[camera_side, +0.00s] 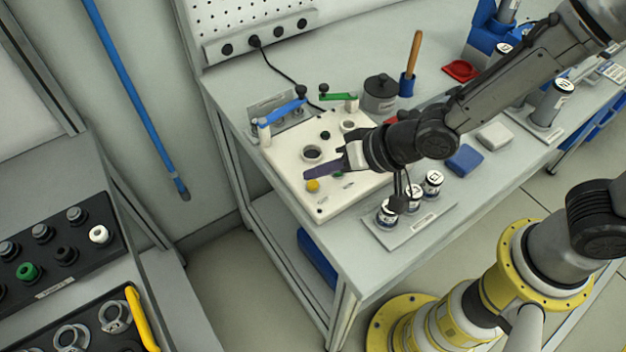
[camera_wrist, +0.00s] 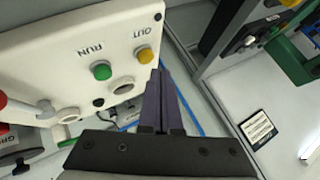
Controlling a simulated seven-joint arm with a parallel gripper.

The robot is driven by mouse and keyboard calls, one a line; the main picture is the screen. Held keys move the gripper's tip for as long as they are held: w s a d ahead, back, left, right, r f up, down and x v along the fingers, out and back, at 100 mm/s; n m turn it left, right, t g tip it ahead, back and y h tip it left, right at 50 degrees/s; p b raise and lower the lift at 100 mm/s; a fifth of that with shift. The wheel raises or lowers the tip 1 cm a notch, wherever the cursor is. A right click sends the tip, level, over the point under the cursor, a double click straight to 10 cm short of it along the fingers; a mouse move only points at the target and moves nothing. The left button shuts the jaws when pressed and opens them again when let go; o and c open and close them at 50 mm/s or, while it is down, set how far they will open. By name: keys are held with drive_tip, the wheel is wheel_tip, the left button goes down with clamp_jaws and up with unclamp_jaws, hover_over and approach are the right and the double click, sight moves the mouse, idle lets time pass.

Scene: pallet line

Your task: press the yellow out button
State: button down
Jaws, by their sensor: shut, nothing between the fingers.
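The yellow button (camera_side: 312,186) sits on the white control panel (camera_side: 340,202), near its left edge. In the wrist view the yellow button (camera_wrist: 145,55) is beside the printed word OUT. My gripper (camera_side: 308,176) is shut and empty, with its dark purple fingers just above the yellow button in the side view. In the wrist view the fingers (camera_wrist: 160,78) end just right of and below the button. A small gap shows between them there, and I cannot tell whether they touch it. The green button (camera_wrist: 101,71) marked RUN is beside the yellow one.
A red knob (camera_wrist: 3,101) stands on the panel's left in the wrist view. Blue (camera_side: 285,110) and green (camera_side: 338,97) lever handles stand behind the panel. A tray (camera_side: 418,228) with several labelled jars lies at the front right. The left bench holds more buttons.

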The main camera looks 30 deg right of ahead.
drive_tip(key=shift+f, duration=0.1)
drive_tip(key=shift+f, duration=0.35)
drive_tip(key=shift+f, duration=0.55)
idle(1.0)
drive_tip(key=shift+r, duration=0.95)
drive_tip(key=shift+r, duration=0.1)
drive_tip(key=shift+r, duration=2.45)
